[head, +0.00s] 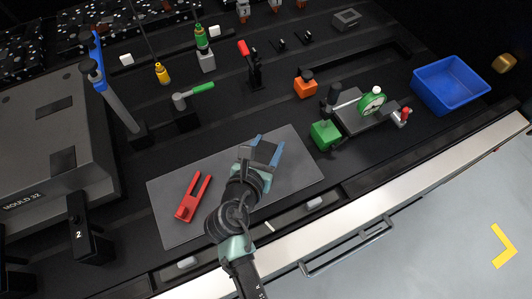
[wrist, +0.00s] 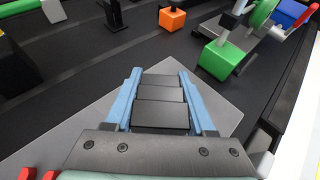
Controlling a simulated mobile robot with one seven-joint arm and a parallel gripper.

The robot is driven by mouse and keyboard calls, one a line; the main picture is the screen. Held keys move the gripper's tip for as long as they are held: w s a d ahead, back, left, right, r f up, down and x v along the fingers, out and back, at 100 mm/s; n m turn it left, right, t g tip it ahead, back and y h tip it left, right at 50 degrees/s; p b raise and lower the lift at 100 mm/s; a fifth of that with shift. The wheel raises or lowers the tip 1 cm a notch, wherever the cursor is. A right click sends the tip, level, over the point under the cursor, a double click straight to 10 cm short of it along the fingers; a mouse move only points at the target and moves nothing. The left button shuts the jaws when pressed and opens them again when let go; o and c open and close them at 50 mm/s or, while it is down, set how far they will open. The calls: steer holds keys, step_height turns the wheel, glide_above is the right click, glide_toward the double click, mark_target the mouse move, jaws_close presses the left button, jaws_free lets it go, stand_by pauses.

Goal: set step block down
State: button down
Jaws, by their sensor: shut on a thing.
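The step block (wrist: 162,94) is dark grey with stepped faces. It sits between the two blue fingers of my gripper (wrist: 160,74), which is shut on it. In the head view, my gripper (head: 269,142) and the step block (head: 263,153) are over the right half of the grey plate (head: 300,172). I cannot tell whether the block's underside touches the plate. My gripper hides part of the block and of the plate below it.
A red forked piece (head: 193,198) lies on the plate's left half. A green block (head: 324,134) stands just beyond the plate's right corner, and an orange block (head: 305,84) is farther back. A blue bin (head: 450,84) is at the right. The mould (head: 50,140) fills the left.

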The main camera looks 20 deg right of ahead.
mark_target(268, 155)
steer(key=shift+w+f+b, duration=0.15)
steer(key=shift+f+b, duration=0.2)
steer(key=shift+f, duration=1.35)
steer(key=c, duration=0.7)
jaws_free()
steer(key=shift+f, duration=0.35)
steer(key=o, duration=0.5)
steer(key=shift+c, duration=0.2)
